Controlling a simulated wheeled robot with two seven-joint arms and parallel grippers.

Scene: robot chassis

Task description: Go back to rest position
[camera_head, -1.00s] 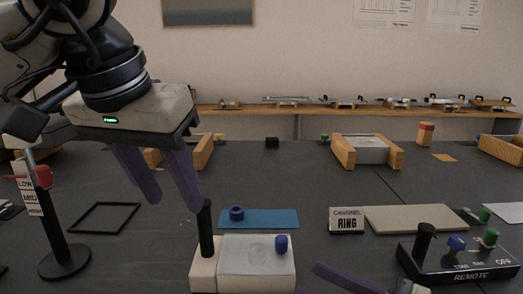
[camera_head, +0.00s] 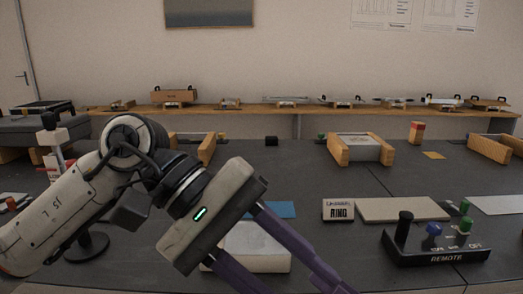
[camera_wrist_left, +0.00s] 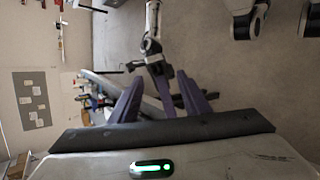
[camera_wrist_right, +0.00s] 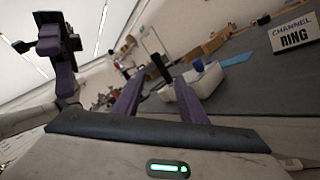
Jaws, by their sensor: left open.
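My left gripper (camera_head: 300,284) reaches in from the left in the head view and slants down to the right, in front of a white block (camera_head: 250,245) and a blue mat (camera_head: 283,210) that it partly hides. Its two purple fingers are apart and empty, as the left wrist view (camera_wrist_left: 160,76) shows. My right gripper is outside the head view. In the right wrist view my right gripper (camera_wrist_right: 161,77) has its fingers apart with nothing between them. A purple-fingered gripper (camera_wrist_right: 62,75) shows at the upper left there.
A REMOTE box (camera_head: 440,248) with knobs stands at the right front. A RING sign (camera_head: 338,210) and a beige plate (camera_head: 404,209) lie behind it. A wooden-sided holder (camera_head: 361,148) stands further back. A black round-based stand (camera_head: 90,246) is at the left, partly behind my left arm.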

